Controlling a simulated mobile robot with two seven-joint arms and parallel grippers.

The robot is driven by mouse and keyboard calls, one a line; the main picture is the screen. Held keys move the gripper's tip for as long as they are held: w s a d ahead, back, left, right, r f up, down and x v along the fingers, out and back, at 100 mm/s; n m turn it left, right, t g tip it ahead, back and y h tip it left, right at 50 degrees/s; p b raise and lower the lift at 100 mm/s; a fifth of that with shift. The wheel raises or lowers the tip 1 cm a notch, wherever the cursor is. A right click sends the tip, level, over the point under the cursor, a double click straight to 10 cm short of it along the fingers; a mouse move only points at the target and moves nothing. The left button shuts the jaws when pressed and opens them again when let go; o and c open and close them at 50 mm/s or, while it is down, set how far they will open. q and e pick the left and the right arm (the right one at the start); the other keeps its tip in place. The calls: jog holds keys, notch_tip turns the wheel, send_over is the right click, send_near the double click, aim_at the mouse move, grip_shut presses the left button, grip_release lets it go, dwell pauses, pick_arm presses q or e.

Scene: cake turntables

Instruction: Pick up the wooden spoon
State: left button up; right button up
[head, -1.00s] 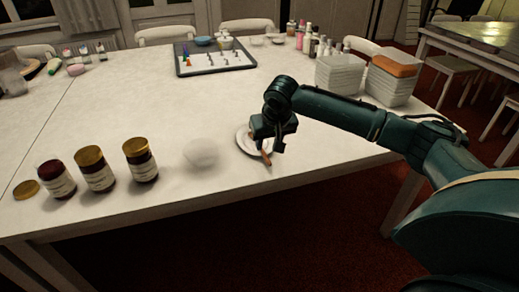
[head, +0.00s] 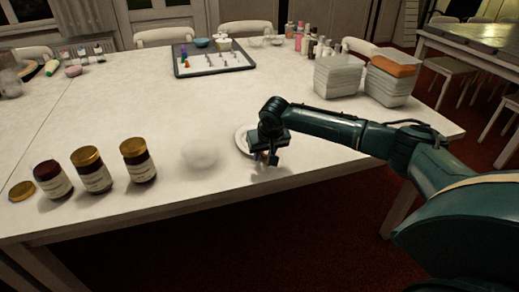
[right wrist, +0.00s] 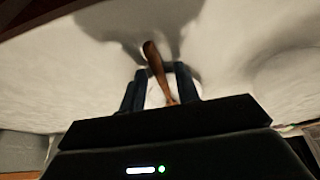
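The wooden spoon (right wrist: 156,65) shows in the right wrist view as a brown piece running between the two dark fingers of my right gripper (right wrist: 162,85). Pale surface shows on both sides of it, so the fingers look apart and not closed on it. In the head view my right gripper (head: 266,157) is low over the front edge of the small white plate (head: 241,140) and hides most of the spoon. Whether the fingers touch the table or plate is not clear. My left gripper is not in view.
A blurry white round object (head: 201,154) stands left of the plate, then several dark jars, such as the nearest one (head: 138,163). Stacked white containers (head: 338,77) stand back right. A dark tray (head: 215,72) lies further back. The table's front edge is close to the gripper.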

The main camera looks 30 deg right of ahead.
grip_shut()
notch_tip(320, 180, up, 10)
jog(key=p, duration=0.1)
dwell(0.6)
jog(key=shift+a, duration=0.1)
